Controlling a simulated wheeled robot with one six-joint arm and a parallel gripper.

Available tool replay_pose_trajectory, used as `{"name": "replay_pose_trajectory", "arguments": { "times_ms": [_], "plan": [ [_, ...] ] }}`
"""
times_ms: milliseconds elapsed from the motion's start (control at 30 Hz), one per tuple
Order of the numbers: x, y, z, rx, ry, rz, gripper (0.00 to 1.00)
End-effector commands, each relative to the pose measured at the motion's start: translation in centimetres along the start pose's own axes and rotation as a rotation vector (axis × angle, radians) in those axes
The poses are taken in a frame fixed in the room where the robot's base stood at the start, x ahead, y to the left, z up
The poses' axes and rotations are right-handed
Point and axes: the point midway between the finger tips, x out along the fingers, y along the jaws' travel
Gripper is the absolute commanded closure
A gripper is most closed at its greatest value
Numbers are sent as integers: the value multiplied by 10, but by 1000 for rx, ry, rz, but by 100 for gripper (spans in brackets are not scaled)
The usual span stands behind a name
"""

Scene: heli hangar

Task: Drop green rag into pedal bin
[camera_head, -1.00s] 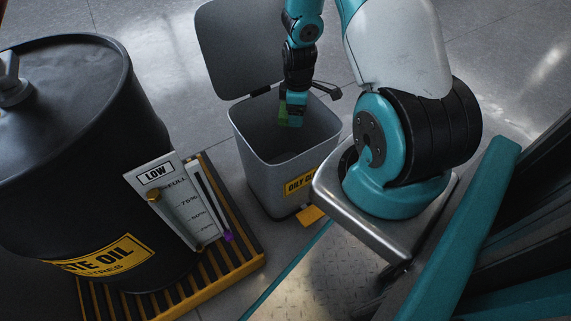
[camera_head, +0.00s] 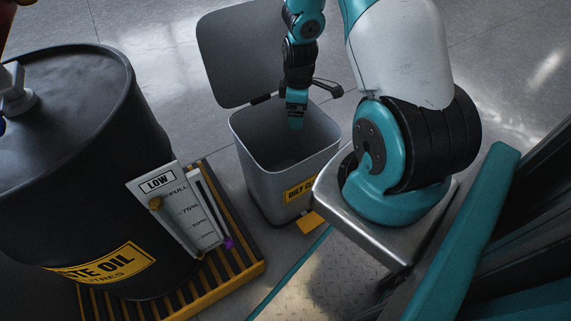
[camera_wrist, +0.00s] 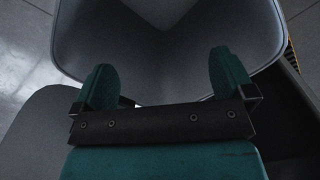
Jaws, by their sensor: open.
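The grey pedal bin (camera_head: 256,172) stands on the floor with its lid (camera_head: 238,60) raised and a yellow pedal (camera_head: 311,221) at its foot. My gripper (camera_head: 296,122) points down into the bin's mouth. In the wrist view my gripper (camera_wrist: 163,85) has its two teal fingers spread apart with nothing between them, and the bin (camera_wrist: 160,50) opens beyond them. The green rag does not show in either view now; the part of the bin's inside that I can see looks empty, and its bottom is partly hidden.
A large black waste oil drum (camera_head: 70,130) with a level gauge (camera_head: 185,212) stands on a yellow-and-black slatted pallet (camera_head: 225,270) left of the bin. Open grey floor (camera_head: 150,40) lies behind the bin.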

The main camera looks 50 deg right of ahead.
Motion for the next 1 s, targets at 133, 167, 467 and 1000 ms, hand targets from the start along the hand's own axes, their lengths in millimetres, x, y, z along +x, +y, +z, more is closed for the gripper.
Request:
{"name": "replay_pose_trajectory", "arguments": {
  "times_ms": [133, 167, 467, 1000],
  "plan": [
    [-47, 1, 0, 0, 2, 4, 0],
    [-55, 0, 0, 0, 2, 4, 0],
    [-116, 0, 0, 0, 1, 1, 0],
    [-132, 0, 0, 0, 0, -1, 0]
  ]
}}
